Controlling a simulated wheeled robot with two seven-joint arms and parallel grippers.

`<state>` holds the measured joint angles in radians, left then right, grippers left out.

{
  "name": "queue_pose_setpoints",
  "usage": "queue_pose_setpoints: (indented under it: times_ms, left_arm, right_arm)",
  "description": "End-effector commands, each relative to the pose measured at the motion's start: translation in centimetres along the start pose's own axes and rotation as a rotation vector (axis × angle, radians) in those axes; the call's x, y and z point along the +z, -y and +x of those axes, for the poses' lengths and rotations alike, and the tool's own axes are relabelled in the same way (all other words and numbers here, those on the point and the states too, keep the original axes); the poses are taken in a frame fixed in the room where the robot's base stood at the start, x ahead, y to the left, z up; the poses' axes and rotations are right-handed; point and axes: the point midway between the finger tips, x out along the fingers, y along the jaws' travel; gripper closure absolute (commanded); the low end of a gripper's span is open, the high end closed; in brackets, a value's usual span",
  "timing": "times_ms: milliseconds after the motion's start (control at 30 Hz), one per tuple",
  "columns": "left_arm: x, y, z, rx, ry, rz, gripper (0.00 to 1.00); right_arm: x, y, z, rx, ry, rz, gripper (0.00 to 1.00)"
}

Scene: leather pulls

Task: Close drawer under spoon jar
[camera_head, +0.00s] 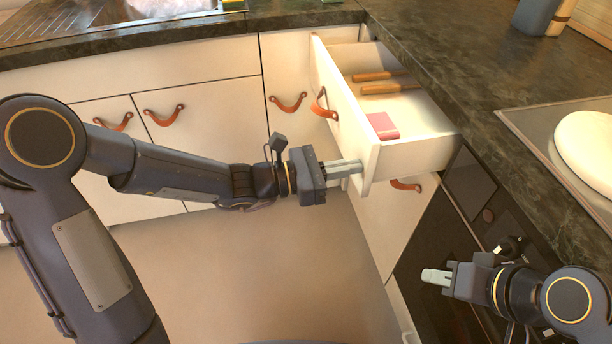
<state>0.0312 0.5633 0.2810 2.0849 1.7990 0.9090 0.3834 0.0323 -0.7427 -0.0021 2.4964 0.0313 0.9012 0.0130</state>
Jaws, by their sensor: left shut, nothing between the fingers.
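The drawer (420,152) stands pulled open from the right-hand counter. Its white front panel (345,115) carries a curved brown leather pull (322,104). Inside lie wooden-handled utensils (388,88) and a pink box (382,125). My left gripper (352,168) is shut and empty, its fingertips at the lower near end of the drawer front; I cannot tell whether they touch it. My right gripper (436,277) is low in front of the dark oven, away from the drawer; its finger gap is not clear. A blue-grey container (534,15), possibly the spoon jar, is cut off at the top edge.
The dark countertop (440,55) runs above the drawer. A white round object (590,145) sits on the cooktop at right. Closed cabinets with leather pulls (164,115) line the back left. A dark oven front (435,240) is below right. The floor (250,270) is clear.

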Motion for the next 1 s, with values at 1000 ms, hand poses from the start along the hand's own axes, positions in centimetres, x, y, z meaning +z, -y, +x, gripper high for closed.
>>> queue_pose_setpoints:
  times_ms: [1000]
  left_arm:
    - [0.0,-0.1,18.8,0.001,0.0,0.0,1.0]
  right_arm:
    - [1.6,-1.5,3.2,0.0,0.0,0.0,0.7]
